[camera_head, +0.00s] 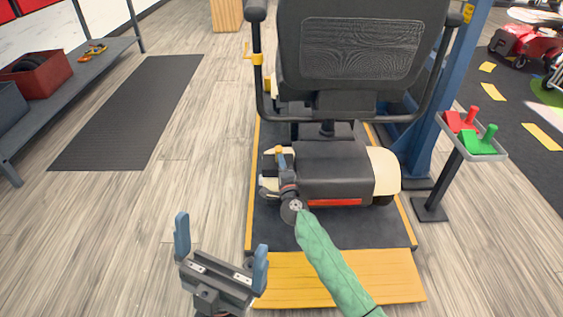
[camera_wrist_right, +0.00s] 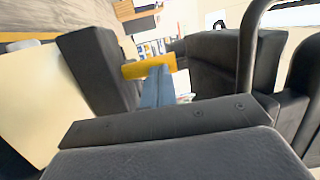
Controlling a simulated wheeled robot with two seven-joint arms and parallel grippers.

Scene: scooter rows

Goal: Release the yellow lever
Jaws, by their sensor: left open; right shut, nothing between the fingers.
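The yellow lever (camera_head: 280,150) stands at the rear left of the mobility scooter (camera_head: 330,172), beside its dark rear housing. In the right wrist view the lever is a yellow bar (camera_wrist_right: 140,70) lying across the tips of my blue fingers. My right gripper (camera_wrist_right: 157,88) is shut with nothing between its fingers. Its tips are at the bar and look close to or touching it; I cannot tell which. In the head view the right hand hides part of the lever's base. My left gripper (camera_head: 222,255) is open and empty, low over the floor left of the scooter.
The scooter stands on a dark platform with a yellow ramp (camera_head: 340,280). A blue post (camera_head: 425,105) and a pedestal tray with red and green levers (camera_head: 480,140) stand to the right. A black mat (camera_head: 130,110) and a shelf (camera_head: 75,75) are left. Floor between is clear.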

